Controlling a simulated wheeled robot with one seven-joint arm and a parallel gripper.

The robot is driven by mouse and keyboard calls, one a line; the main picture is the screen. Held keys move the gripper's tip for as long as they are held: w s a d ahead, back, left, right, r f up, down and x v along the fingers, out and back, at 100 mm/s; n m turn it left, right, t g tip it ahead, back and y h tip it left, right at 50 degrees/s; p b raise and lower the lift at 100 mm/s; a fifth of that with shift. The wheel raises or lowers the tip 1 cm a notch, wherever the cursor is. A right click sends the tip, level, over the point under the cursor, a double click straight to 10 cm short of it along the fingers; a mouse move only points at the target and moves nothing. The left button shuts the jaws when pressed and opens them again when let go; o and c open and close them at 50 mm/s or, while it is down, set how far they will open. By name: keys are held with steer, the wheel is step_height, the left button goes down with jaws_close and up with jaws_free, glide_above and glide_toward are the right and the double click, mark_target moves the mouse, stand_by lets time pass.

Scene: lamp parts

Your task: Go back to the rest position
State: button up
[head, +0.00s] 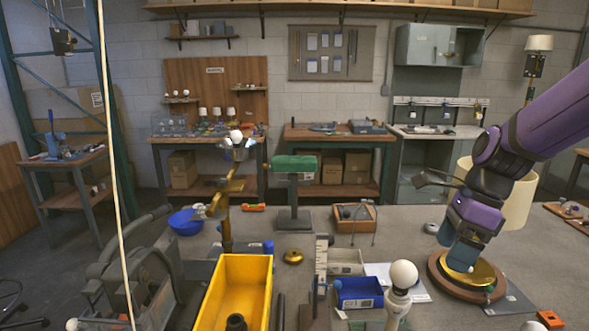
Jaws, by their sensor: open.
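My gripper (458,256) hangs at the end of my purple arm on the right side of the head view. It points down just above a round wooden base with a brass top (437,272). The fingers are small and partly hidden, and I see nothing held between them. A cream lampshade (519,205) stands behind my arm, which covers part of it. I cannot tell whether the gripper touches the brass.
A white bulb (404,275) on a stand, a blue bin (358,301) and a yellow bin (209,311) stand at the front. A brass lamp stem (227,235) and a green-topped stand (293,195) rise further left. Bare grey tabletop (545,255) shows at right.

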steer(key=s+d+r+n+t+h, duration=0.1)
steer(key=s+r+n, duration=0.4)
steer(key=n, duration=0.6)
steer(key=s+d+r+n+t+h, duration=0.1)
steer(key=s+r+n+t+h, duration=0.1)
steer(key=s+r+n+t, duration=0.3)
steer(key=shift+s+d+r+n+h, duration=0.15)
steer(key=shift+s+r+n+h, duration=0.35)
steer(key=shift+s+n, duration=2.05)
steer(key=shift+w+r+n, duration=0.1)
steer(key=shift+w+n, duration=0.45)
